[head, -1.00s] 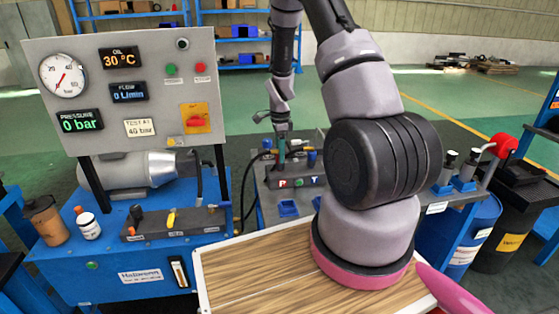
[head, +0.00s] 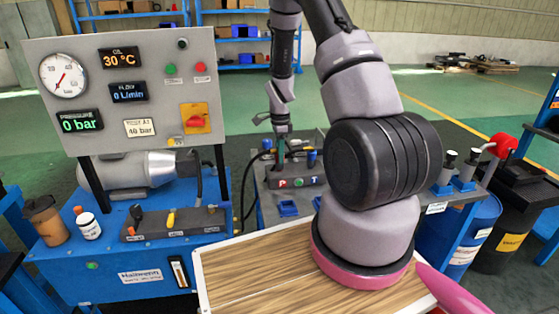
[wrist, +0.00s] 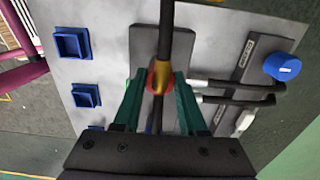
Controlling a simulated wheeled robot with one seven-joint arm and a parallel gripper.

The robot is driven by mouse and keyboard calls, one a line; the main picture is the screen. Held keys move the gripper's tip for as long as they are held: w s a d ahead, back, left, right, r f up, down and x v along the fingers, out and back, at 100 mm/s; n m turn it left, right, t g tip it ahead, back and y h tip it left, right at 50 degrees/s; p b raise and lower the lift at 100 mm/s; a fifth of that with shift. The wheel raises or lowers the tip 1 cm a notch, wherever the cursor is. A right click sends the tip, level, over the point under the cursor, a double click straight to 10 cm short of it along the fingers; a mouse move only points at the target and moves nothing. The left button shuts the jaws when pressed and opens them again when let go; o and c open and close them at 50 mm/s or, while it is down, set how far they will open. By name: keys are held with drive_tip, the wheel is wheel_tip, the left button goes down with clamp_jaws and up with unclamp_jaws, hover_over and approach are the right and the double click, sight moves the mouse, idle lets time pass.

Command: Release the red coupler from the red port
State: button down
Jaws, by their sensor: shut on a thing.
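My gripper (wrist: 158,85) has green fingers shut on the red coupler (wrist: 153,84), which shows a yellow-orange collar at the end of a black hose. In the head view my gripper (head: 281,152) points down over the back of the port block (head: 297,182), which has a red P label, a green mark and a blue T label. The red port is hidden by the fingers and coupler, so I cannot tell whether the coupler is seated or apart from it.
Two black hoses (wrist: 240,91) and a block with a blue knob (wrist: 282,67) lie right of my gripper. Blue square holders (wrist: 71,43) stand to the left. The gauge panel (head: 127,90) reads 0 bar.

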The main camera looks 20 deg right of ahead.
drive_tip(key=shift+r, duration=2.4)
